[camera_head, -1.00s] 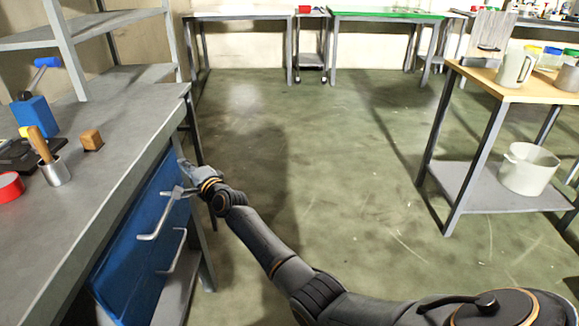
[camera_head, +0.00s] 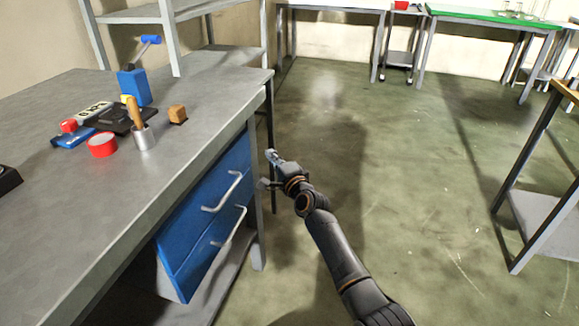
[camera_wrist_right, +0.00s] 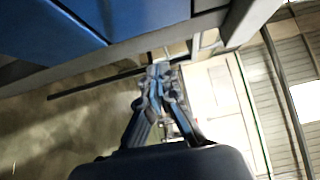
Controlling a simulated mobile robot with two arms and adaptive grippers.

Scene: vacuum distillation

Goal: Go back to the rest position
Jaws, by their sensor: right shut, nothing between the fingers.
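My right gripper (camera_head: 270,168) is at the end of my dark arm, which comes in from the lower right in the head view. It is just right of the blue drawer unit under the grey workbench, apart from the drawer handles. In the right wrist view its fingers (camera_wrist_right: 157,78) come together at the tips with nothing between them. The blue drawer unit (camera_head: 196,225) looks shut, with two silver handles; its blue front (camera_wrist_right: 45,28) also fills the upper left of the wrist view. My left gripper is not in view.
The grey workbench (camera_head: 55,215) carries a red tape roll (camera_head: 102,145), a metal cup (camera_head: 144,139) with a wooden-handled tool, and a wooden block (camera_head: 178,114). A grey shelf (camera_head: 225,5) stands behind. A wooden-topped table (camera_head: 566,90) is at right. The floor (camera_head: 420,150) between is clear.

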